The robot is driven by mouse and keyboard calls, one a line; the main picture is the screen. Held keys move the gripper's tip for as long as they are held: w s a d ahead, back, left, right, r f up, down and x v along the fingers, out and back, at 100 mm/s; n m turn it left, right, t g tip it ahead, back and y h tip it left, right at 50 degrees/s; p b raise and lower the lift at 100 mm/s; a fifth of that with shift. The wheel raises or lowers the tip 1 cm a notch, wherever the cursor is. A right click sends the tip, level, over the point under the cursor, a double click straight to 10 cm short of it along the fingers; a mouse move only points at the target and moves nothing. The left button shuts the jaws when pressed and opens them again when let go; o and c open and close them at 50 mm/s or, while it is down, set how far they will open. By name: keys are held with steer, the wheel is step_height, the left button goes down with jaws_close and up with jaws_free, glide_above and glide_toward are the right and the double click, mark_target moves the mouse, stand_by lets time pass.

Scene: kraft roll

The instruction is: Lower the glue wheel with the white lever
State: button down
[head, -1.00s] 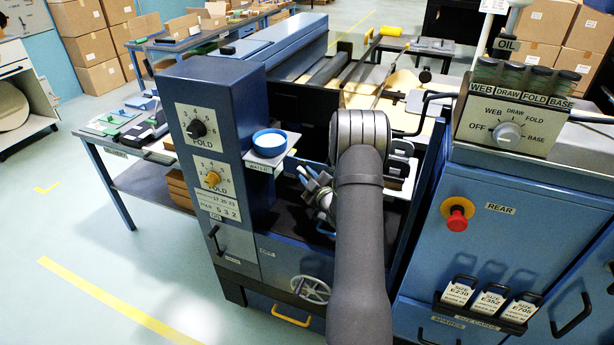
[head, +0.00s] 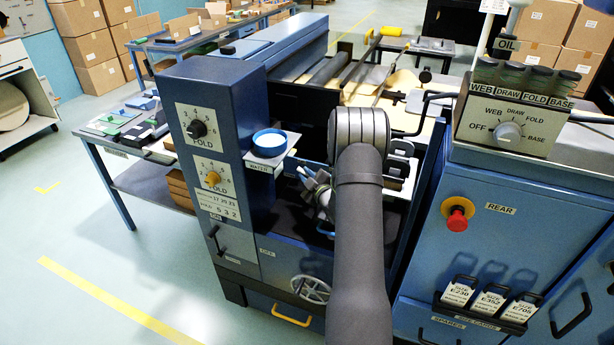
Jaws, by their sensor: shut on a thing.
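My gripper (head: 320,197) is at the dark opening in the middle of the blue machine (head: 225,110), just left of my forearm. It is partly hidden by my wrist and forearm. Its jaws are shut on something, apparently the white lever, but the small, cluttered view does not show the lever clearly. The glue wheel cannot be made out; my arm covers much of that opening.
A blue-rimmed water dish (head: 270,143) sits on a small shelf just left of my gripper. A handwheel (head: 310,289) is below. The control cabinet (head: 500,215) with a red stop button (head: 457,213) stands close on the right. The floor at left is clear.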

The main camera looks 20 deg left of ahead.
steer(key=shift+w+a+f+n+g+h, duration=0.1)
steer(key=shift+f+n+g+h, duration=0.3)
steer(key=shift+n+h, duration=0.75)
steer(key=shift+a+f+n+g+h, duration=0.1)
steer(key=shift+f+n+g+h, duration=0.35)
steer(key=shift+h, duration=1.25)
steer(key=shift+w+a+f+n+g+h, duration=0.15)
steer(key=shift+n+g+h, duration=0.4)
steer(key=shift+n+h, duration=0.7)
steer(key=shift+s+d+h, duration=0.1)
steer(key=shift+h, duration=0.2)
